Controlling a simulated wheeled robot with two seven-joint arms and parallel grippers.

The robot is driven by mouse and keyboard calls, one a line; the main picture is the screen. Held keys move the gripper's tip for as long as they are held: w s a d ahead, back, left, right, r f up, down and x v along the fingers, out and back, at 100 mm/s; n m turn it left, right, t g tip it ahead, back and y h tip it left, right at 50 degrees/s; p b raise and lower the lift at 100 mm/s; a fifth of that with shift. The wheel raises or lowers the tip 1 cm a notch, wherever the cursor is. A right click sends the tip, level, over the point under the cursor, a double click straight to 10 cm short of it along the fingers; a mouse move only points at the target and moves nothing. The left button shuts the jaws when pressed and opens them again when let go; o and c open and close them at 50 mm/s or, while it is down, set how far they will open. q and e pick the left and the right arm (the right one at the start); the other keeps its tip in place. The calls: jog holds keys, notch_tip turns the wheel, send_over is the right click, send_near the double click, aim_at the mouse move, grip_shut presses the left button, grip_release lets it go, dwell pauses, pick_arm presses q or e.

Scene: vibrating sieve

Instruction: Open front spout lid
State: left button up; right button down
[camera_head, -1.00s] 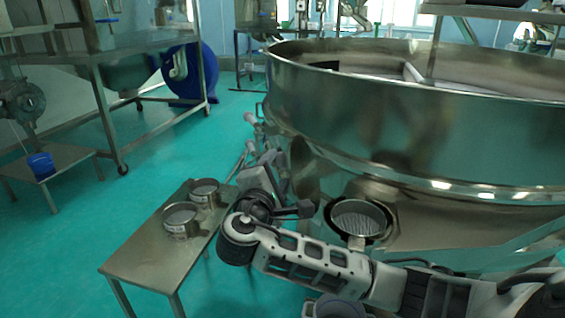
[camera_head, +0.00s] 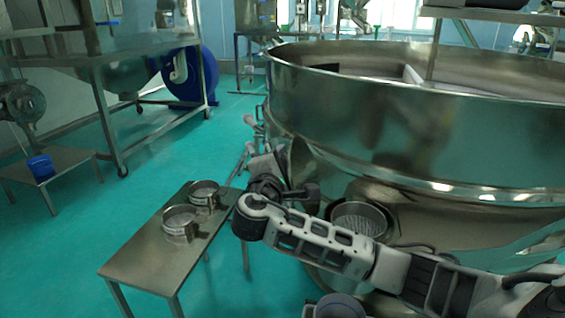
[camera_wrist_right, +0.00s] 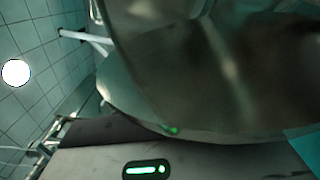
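The big round steel sieve (camera_head: 430,115) fills the right half of the head view. Low on its front is a round spout (camera_head: 383,213) with a ribbed or mesh-like inside; my right forearm covers its lower edge. I cannot make out the lid as a separate part. My right arm reaches in from the right, and its gripper (camera_head: 312,196) is just left of the spout, close to the sieve wall. Whether it touches is unclear. Its fingers are too dark to tell open from shut. The right wrist view shows curved steel (camera_wrist_right: 190,70) close up. My left gripper is not in view.
A low steel table (camera_head: 150,250) with two round metal rings or pans (camera_head: 180,222) stands left of the gripper. Handles and bars (camera_head: 252,150) stick out from the sieve's left side. Open green floor lies further left.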

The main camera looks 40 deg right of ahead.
aim_at(295, 158)
jog(key=shift+s+d+r+m+p, duration=0.25)
jog(key=shift+s+d+r+m, duration=0.2)
jog(key=shift+s+m, duration=0.15)
jog(key=shift+s+d+r+m+p, duration=0.25)
jog(key=shift+s+d+r+m, duration=0.15)
jog(key=shift+m, duration=0.3)
jog(key=shift+f, duration=0.1)
jog(key=c, duration=1)
grip_release()
jog(key=shift+s+a, duration=0.1)
jog(key=shift+s, duration=0.05)
jog(key=v, duration=1.5)
jog(key=shift+s+a+p, duration=0.25)
jog(key=shift+p, duration=0.1)
